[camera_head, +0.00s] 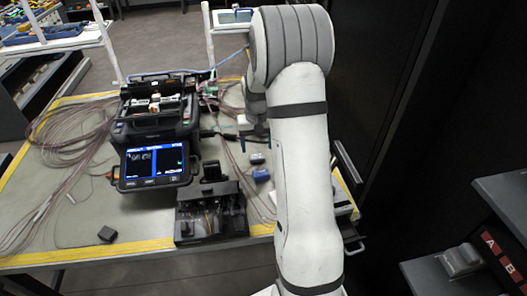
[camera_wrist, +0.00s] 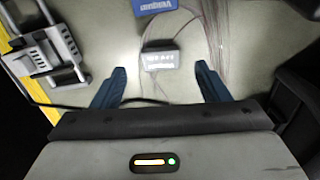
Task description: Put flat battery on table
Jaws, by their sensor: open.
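The table (camera_head: 75,212) is grey-green with yellow edge tape.
A blue box (camera_head: 261,175) lies near the block. A fusion splicer (camera_head: 153,165) with a lit screen and a black open tray (camera_head: 211,213) stand to the left. Another dark block (camera_head: 107,233) lies near the front edge. The front-left table is mostly clear.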

